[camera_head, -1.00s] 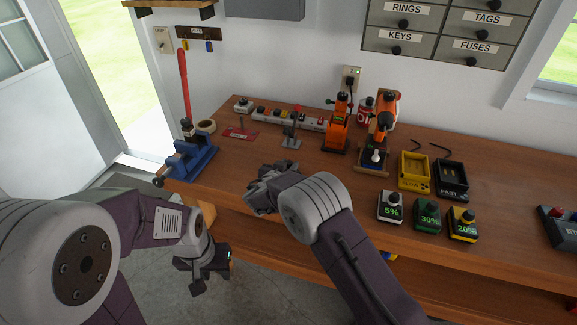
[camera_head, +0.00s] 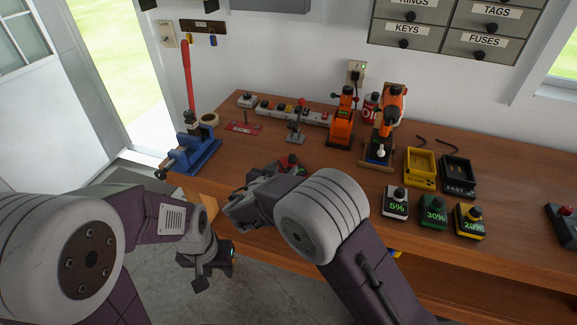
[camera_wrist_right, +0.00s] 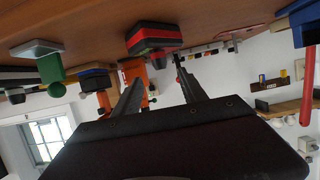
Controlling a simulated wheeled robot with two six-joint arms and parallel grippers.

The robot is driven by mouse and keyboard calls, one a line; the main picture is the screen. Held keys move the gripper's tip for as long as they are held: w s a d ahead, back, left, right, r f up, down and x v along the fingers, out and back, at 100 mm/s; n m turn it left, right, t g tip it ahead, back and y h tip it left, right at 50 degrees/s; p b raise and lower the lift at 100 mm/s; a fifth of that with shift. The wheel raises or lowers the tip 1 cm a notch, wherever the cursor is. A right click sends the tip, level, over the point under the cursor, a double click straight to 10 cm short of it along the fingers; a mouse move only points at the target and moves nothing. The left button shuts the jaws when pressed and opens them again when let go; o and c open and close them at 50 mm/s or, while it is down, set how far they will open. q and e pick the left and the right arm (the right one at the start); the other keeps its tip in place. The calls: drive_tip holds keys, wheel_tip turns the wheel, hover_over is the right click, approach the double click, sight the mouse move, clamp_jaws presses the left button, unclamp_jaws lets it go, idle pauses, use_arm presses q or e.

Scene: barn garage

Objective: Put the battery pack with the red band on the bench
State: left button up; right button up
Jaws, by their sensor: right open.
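The battery pack with the red band (camera_wrist_right: 153,38) is dark with a red stripe. In the right wrist view, which is upside down, it rests on the bench (camera_wrist_right: 85,20) just beyond my fingertips. In the head view the pack (camera_head: 290,162) shows partly behind my right gripper (camera_head: 262,180), near the bench's front edge. My right gripper (camera_wrist_right: 158,73) is open and empty, its fingers apart from the pack. My left gripper (camera_head: 205,272) hangs low in front of the bench; its fingers are too unclear to read.
Three labelled packs, 5% (camera_head: 396,203), 30% (camera_head: 433,212) and 20% (camera_head: 470,219), stand to the right. A yellow charger (camera_head: 420,168) and a black charger (camera_head: 457,177) are behind them. A blue vise (camera_head: 195,152) is at the left end. An orange tool (camera_head: 341,120) stands further back.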

drive_tip(key=shift+v, duration=1.1)
drive_tip(key=d+g, duration=0.1)
drive_tip(key=d, duration=0.1)
drive_tip(key=s+d+f+h, duration=0.1)
drive_tip(key=d, duration=0.1)
drive_tip(key=d+f+g, duration=0.1)
drive_tip(key=d, duration=0.1)
drive_tip(key=shift+s+d+g, duration=0.2)
drive_tip(key=shift+g, duration=0.1)
drive_tip(key=s+d+f+n+g, duration=0.1)
drive_tip(key=s+d+f+g, duration=0.25)
drive_tip(key=s+d, duration=0.35)
drive_tip(key=s+d+f+n+g, duration=0.1)
drive_tip(key=s+d+f+g, duration=0.2)
drive_tip(key=s+d+g, duration=0.35)
drive_tip(key=s+d+f+n+y, duration=0.1)
drive_tip(key=s+y, duration=0.4)
drive_tip(key=s, duration=0.4)
drive_tip(key=shift+s+d+n+t, duration=0.15)
drive_tip(key=shift+d+n+t, duration=0.05)
drive_tip(key=shift+n+t, duration=0.1)
drive_tip(key=shift+d+f, duration=0.1)
drive_tip(key=shift+f, duration=0.05)
